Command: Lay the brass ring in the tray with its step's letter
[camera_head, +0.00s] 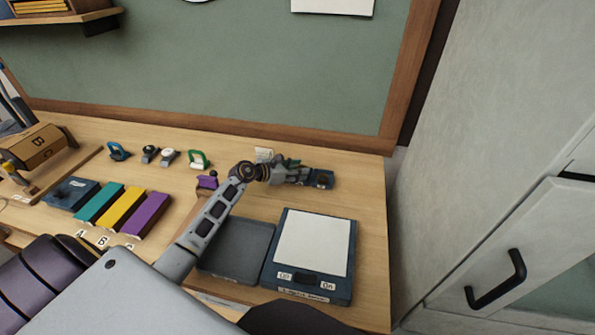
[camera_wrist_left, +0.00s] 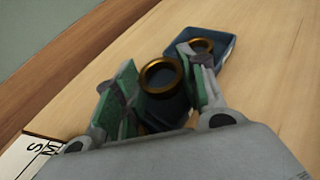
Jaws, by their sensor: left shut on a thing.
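My left gripper (camera_head: 294,172) is at the back right of the bench, beside a small blue tray (camera_head: 321,180). In the left wrist view my left gripper (camera_wrist_left: 158,88) has its green-padded fingers closed around a brass ring (camera_wrist_left: 160,74). A dark shape shows just below that ring; I cannot tell whether it belongs to it. A second brass ring (camera_wrist_left: 203,45) lies in the blue tray (camera_wrist_left: 228,50) just beyond the fingers. Teal (camera_head: 99,204), yellow (camera_head: 121,209) and purple (camera_head: 146,214) trays stand at the left, with letter cards A and B and a partly hidden one in front.
A grey tray (camera_head: 236,248) and a blue-framed white panel (camera_head: 314,243) lie in front of the arm. A blue box (camera_head: 72,192) and a wooden block (camera_head: 36,146) stand at the left. A lettered white card (camera_wrist_left: 37,152) is near the gripper.

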